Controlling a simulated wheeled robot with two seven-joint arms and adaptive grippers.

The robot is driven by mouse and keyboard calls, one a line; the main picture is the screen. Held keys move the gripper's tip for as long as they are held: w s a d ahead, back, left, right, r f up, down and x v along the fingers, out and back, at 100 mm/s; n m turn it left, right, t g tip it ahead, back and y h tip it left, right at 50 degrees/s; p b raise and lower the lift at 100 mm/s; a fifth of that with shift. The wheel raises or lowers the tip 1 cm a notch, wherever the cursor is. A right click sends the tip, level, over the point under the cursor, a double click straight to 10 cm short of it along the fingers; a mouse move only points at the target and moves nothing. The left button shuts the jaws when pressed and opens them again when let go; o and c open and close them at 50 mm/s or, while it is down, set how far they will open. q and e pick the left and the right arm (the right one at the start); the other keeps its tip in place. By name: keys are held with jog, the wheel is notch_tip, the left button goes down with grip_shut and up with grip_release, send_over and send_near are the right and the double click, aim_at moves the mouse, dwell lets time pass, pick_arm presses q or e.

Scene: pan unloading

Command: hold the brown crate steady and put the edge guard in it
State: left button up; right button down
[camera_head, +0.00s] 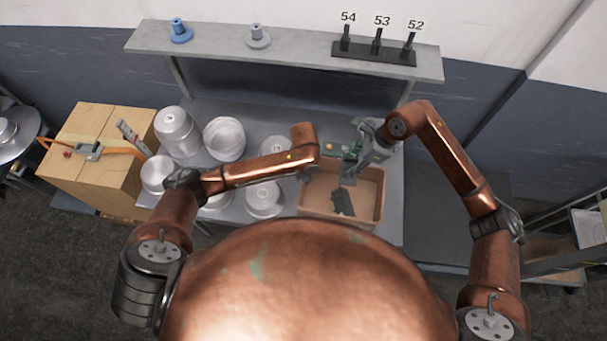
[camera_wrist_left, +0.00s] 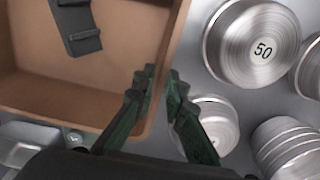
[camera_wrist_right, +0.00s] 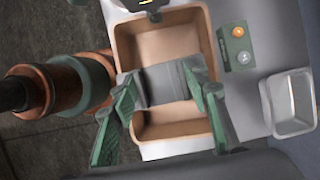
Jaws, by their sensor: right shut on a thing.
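The brown crate (camera_head: 378,200) stands on the grey table in front of me; its wall shows in the left wrist view (camera_wrist_left: 60,95). My right gripper (camera_head: 350,168) is above the crate and shut on the dark grey edge guard (camera_head: 342,202). The guard's flat face spans the fingers in the right wrist view (camera_wrist_right: 165,84), and its end hangs over the crate's inside. Whether it touches the floor is unclear. My left gripper (camera_wrist_left: 160,74) has its fingers on both sides of the crate's wall, close against it. In the head view my own arm mostly hides the left gripper.
Several metal pans (camera_head: 177,130) stand left of the crate. A small green button box (camera_wrist_right: 236,46) and a metal container (camera_wrist_right: 290,103) are beside it. A shelf (camera_head: 300,57) spans the back above the table.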

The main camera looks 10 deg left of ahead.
pick_arm(q)
notch_tip(320, 180, down, 11)
jog(key=shift+r, duration=0.2)
jog(key=shift+c, duration=0.7)
grip_shut()
jog(key=shift+w, duration=0.1)
pick_arm(e)
notch_tip(320, 180, down, 13)
dwell(1.6)
jog(key=c, duration=1)
grip_release()
